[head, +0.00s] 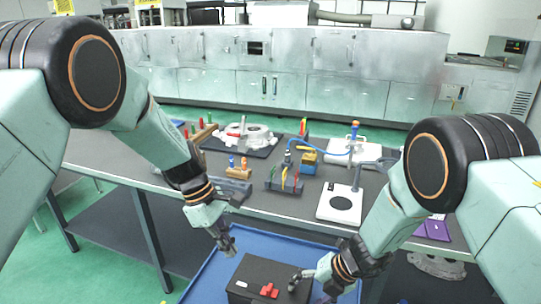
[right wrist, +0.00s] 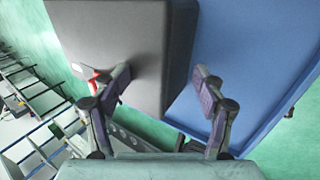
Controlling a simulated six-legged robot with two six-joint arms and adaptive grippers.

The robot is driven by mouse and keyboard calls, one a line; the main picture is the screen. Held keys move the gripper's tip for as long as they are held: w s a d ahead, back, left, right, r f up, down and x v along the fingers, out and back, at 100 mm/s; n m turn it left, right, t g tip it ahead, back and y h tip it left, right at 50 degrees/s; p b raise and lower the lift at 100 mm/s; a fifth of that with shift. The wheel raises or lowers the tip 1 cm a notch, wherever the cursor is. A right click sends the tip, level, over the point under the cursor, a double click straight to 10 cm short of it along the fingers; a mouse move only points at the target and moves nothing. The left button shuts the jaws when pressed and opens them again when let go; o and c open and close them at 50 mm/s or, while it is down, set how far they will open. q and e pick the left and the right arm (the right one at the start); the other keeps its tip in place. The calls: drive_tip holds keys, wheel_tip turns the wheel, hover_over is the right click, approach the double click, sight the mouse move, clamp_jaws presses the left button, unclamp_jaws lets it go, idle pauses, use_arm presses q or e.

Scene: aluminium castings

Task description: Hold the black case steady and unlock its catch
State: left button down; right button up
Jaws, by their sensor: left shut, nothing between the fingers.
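The black case (head: 262,272) sits in the blue tray at the bottom of the head view. Its red catch (head: 269,290) is on the near side. In the right wrist view the case (right wrist: 115,40) fills the upper left, and the catch (right wrist: 97,80) is partly hidden behind a finger. My left gripper (head: 229,248) is shut and empty near the case's far left corner; I cannot tell whether it touches. My right gripper (head: 298,282) is at the case's right side. In the right wrist view it (right wrist: 163,75) is open, its fingers apart with the case's edge between them in the picture.
The blue tray (head: 204,282) surrounds the case. Behind it, a grey workbench (head: 262,205) carries a casting (head: 250,137), a tool rack (head: 284,186), a white scale-like plate (head: 340,204) and coloured tools. Clear green floor lies at the left.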

drive_tip(key=shift+o, duration=0.6)
drive_tip(key=shift+f, duration=0.15)
drive_tip(key=shift+s+r, duration=0.1)
drive_tip(key=shift+r, duration=0.15)
